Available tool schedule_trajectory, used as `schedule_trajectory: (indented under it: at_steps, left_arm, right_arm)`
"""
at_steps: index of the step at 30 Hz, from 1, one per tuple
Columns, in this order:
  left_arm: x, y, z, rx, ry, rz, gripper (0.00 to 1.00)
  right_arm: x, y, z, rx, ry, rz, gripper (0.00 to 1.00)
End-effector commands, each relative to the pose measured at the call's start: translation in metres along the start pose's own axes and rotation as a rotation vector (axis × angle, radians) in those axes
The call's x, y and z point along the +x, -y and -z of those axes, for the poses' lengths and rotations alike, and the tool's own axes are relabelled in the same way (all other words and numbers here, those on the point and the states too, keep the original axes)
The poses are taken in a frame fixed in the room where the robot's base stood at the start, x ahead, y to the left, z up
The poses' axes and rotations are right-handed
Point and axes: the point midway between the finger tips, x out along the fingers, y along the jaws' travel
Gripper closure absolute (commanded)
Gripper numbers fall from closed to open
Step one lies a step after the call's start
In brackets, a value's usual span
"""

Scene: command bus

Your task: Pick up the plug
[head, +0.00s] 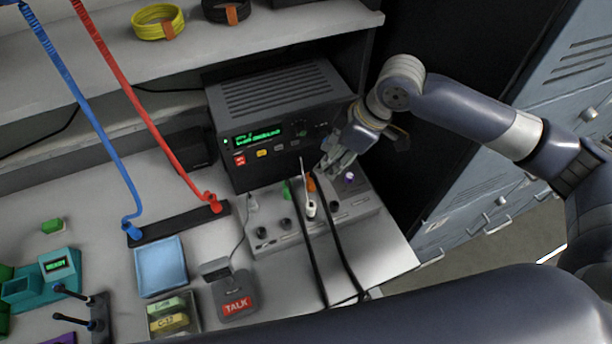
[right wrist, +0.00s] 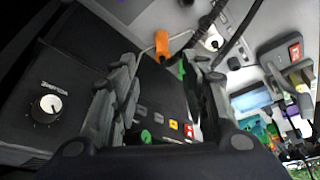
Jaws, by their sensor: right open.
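An orange plug (head: 311,184) with a black cable stands on the grey socket panel (head: 345,212) in front of the radio. A green plug (head: 287,190) with a black cable is just left of it. I cannot tell which one is the task's plug. My right gripper (head: 328,165) is just behind and above the orange plug, by the radio's front. In the right wrist view the gripper (right wrist: 165,72) is open, with nothing held between its fingers. The orange plug (right wrist: 162,44) shows beyond the fingertips, and part of the green plug (right wrist: 182,70) shows beside it. My left gripper is out of view.
The radio (head: 278,112) stands close beside the right gripper. Two black cables run down over the table's front edge. A TALK unit (head: 235,297), a blue tray (head: 160,268) and red and blue cables (head: 150,115) are to the left. A shelf (head: 280,28) hangs above.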

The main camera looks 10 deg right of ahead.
Motion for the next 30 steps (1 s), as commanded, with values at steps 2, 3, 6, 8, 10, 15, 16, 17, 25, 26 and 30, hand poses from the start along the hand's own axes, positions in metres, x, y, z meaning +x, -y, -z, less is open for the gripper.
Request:
schedule_trajectory:
  at_steps: [2,3,6,8,10,15,16,17,25,26,30]
  left_arm:
    - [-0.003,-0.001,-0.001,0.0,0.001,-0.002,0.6]
    - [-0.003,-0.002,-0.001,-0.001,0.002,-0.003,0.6]
    - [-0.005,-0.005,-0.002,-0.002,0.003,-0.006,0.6]
    - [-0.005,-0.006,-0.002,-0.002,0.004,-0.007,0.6]
    - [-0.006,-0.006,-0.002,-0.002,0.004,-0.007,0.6]
    - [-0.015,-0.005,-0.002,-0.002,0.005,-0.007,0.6]
    - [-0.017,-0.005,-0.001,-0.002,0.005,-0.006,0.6]
    - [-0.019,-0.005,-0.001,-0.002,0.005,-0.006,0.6]
    - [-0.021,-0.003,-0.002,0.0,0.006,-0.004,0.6]
    - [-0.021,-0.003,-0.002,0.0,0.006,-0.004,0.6]
    - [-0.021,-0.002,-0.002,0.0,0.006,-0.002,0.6]
  right_arm:
    - [0.014,0.002,-0.001,0.001,0.004,0.005,0.58]
    - [0.021,0.002,0.0,0.0,0.003,0.005,0.58]
    - [0.035,0.001,0.0,0.001,0.001,0.003,0.58]
    - [0.041,0.001,0.0,-0.001,0.001,0.002,0.58]
    - [0.045,0.002,0.0,-0.002,0.001,0.002,0.58]
    - [0.062,0.003,0.002,-0.002,0.002,0.003,0.58]
    - [0.067,0.004,0.002,-0.002,0.003,0.004,0.58]
    - [0.071,0.004,0.002,-0.002,0.002,0.003,0.58]
    - [0.098,0.004,0.001,-0.002,0.001,0.0,0.58]
    - [0.098,0.004,0.001,-0.002,0.0,0.0,0.58]
    - [0.098,0.004,0.001,-0.003,0.0,0.0,0.58]
